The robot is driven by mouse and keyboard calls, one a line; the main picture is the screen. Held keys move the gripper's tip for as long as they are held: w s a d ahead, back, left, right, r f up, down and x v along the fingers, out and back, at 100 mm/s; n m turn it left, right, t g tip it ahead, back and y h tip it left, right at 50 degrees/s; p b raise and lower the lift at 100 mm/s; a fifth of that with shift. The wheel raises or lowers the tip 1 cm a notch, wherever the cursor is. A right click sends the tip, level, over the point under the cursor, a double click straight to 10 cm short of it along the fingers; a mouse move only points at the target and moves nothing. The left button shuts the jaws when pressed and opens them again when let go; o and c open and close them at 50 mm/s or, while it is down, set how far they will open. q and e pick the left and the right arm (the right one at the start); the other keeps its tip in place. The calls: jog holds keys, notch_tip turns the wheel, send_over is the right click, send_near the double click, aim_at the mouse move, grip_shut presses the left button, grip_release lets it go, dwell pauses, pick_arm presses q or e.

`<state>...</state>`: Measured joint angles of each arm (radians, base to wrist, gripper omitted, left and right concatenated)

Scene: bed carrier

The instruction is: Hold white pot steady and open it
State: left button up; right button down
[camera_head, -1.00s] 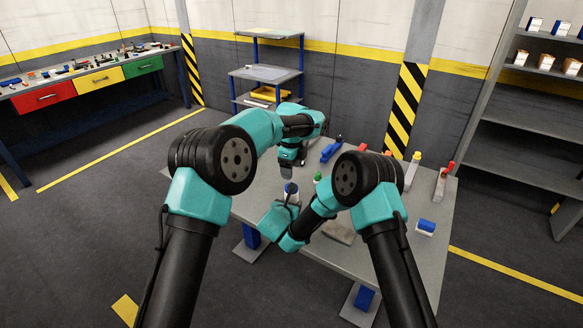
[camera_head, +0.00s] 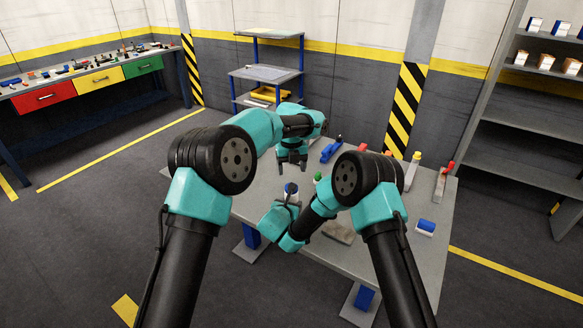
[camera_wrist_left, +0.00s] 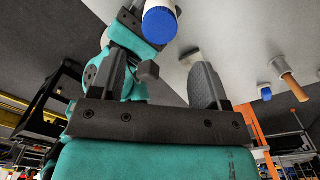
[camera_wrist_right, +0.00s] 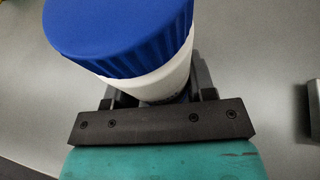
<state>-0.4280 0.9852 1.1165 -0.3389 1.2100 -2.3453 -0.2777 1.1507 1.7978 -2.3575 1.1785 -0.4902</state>
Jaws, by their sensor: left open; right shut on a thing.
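The white pot (camera_wrist_right: 155,82) with its ribbed blue lid (camera_wrist_right: 118,32) fills the upper part of the right wrist view. My right gripper (camera_wrist_right: 155,92) is shut around the white body, below the lid. In the head view, the pot's blue lid (camera_head: 291,187) shows small above my right gripper (camera_head: 288,201). My left gripper (camera_head: 292,163) is open and empty, apart from the pot and farther back over the table. In the left wrist view, the blue lid (camera_wrist_left: 160,25) shows at the top, beyond my open left gripper (camera_wrist_left: 165,80).
The grey table (camera_head: 262,182) also carries a blue tool (camera_head: 331,150), a white and blue block (camera_head: 425,227), a yellow-capped bottle (camera_head: 412,170) and a red-topped item (camera_head: 443,180). My right forearm covers part of the tabletop. A shelf rack (camera_head: 530,120) stands at the right.

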pick_arm(q)
jog(key=shift+f, duration=0.15)
jog(key=shift+f, duration=3.9)
jog(key=shift+c, duration=0.5)
jog(key=c, duration=0.7)
jog(key=o, duration=0.9)
jog(key=shift+r, duration=0.1)
jog(key=shift+r, duration=2.2)
jog(key=shift+c, duration=0.3)
